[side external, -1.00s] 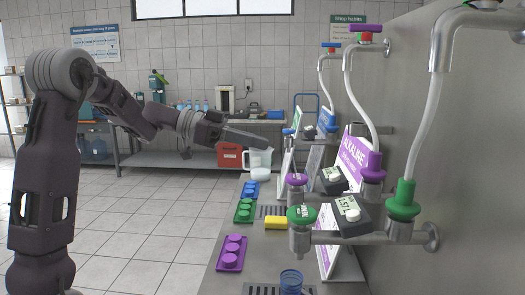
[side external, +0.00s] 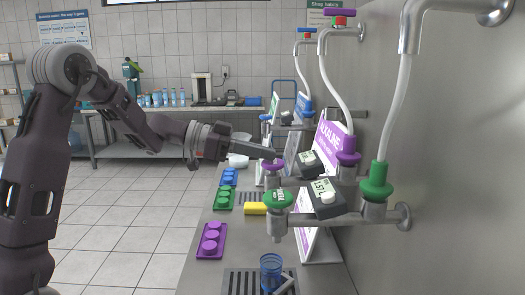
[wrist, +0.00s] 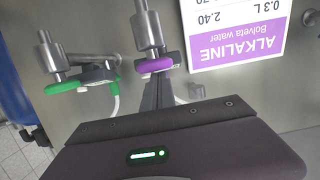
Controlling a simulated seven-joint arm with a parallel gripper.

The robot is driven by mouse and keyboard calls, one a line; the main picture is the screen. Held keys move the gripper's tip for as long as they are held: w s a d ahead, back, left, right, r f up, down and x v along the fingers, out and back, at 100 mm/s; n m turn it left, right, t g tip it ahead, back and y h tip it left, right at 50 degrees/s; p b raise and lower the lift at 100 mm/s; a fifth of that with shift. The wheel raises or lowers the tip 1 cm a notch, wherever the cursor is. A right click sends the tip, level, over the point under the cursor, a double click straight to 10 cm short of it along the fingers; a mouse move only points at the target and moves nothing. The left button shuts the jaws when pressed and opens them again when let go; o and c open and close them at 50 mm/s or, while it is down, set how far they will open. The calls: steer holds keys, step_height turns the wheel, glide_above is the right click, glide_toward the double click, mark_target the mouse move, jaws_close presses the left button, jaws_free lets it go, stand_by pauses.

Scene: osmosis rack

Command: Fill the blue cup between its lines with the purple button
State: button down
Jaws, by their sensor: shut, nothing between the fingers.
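The blue cup (side external: 270,268) stands upright on a drain grate (side external: 232,282) near the front of the counter, below the green-knobbed tap (side external: 278,200). Its lines and any contents are too small to tell. A purple pad with round buttons (side external: 210,241) lies to the left of the cup. A purple tap knob (side external: 273,165) sits farther back; it also shows in the wrist view (wrist: 153,67). My gripper (side external: 274,154) is shut and empty, its tips just above or against that knob. In the wrist view my fingers (wrist: 157,82) overlap the knob's edge; I cannot tell whether they touch.
Green (side external: 225,198) and blue (side external: 229,177) button pads lie behind the purple one, with a yellow block (side external: 255,208) nearby. Grey meters (side external: 324,197) and a purple-and-white ALKALINE sign (side external: 333,135) crowd the right, beside the steel wall.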

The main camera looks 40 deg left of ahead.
steer(key=shift+f, duration=1.15)
stand_by(1.7)
stand_by(1.2)
steer(key=s+a+r, duration=0.6)
steer(key=a+r, duration=0.1)
steer(key=shift+s, duration=0.4)
steer(key=shift+d+r, duration=0.1)
stand_by(1.0)
